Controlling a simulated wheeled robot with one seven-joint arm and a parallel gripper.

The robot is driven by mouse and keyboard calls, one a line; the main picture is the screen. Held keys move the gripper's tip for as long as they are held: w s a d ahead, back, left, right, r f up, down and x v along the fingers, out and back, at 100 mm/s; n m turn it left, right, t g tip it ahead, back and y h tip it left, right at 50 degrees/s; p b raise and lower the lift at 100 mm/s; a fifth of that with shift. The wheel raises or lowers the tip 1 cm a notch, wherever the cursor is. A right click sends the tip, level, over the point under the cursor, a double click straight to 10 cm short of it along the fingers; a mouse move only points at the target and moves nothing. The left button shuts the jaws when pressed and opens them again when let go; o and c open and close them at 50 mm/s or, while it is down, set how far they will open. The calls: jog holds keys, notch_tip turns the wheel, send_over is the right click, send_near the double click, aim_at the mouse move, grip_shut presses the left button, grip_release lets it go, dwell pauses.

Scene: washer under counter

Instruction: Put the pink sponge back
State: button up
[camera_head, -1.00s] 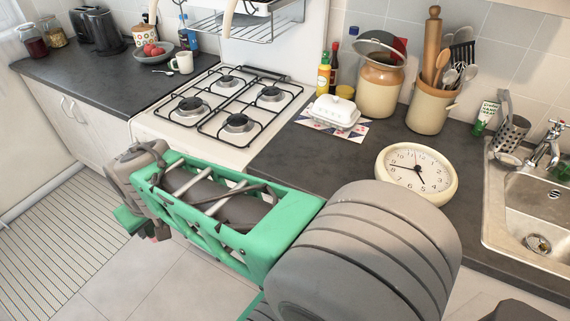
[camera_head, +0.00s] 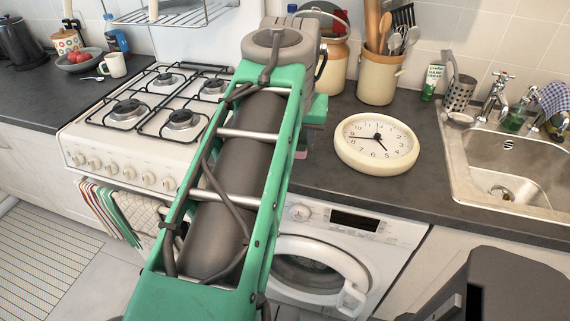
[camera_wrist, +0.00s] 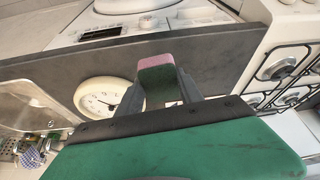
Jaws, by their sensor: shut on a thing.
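The pink sponge (camera_wrist: 156,62) is held between the fingers of my gripper (camera_wrist: 158,88) in the wrist view. Its edge is pink and its broad face is dull green. My gripper is shut on it above the dark counter (camera_wrist: 215,58). In the head view my green arm hides most of the gripper. A small pink bit of the sponge (camera_head: 300,155) shows beside the arm, left of the round clock (camera_head: 377,143).
The sink (camera_head: 505,165) with its tap is at the right, a metal utensil holder (camera_head: 459,93) at its back left. The gas hob (camera_head: 165,105) is at the left. Crocks stand behind the clock. A washer (camera_head: 335,250) is under the counter. Bare counter lies around the clock.

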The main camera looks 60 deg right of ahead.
jog(key=shift+m, duration=0.7)
jog(key=w+d+f, duration=0.2)
jog(key=d+f, duration=0.1)
jog(key=w+d+f, duration=0.2)
jog(key=d, duration=0.1)
jog(key=w+d+f+p, duration=0.1)
jog(key=w+d+f, duration=0.1)
jog(key=f, duration=0.1)
jog(key=shift+w+d+f, duration=0.3)
jog(key=shift+d+f, duration=0.05)
jog(key=shift+d, duration=0.05)
notch_tip(320, 180, down, 3)
jog(key=shift+d, duration=0.1)
jog(key=shift+f, duration=0.3)
jog(key=o, duration=1.2)
jog(key=shift+r, duration=0.55)
jog(key=w+v, duration=0.1)
jog(key=v, duration=1)
jog(key=shift+s+a+p, duration=0.3)
jog(key=shift+r, duration=0.15)
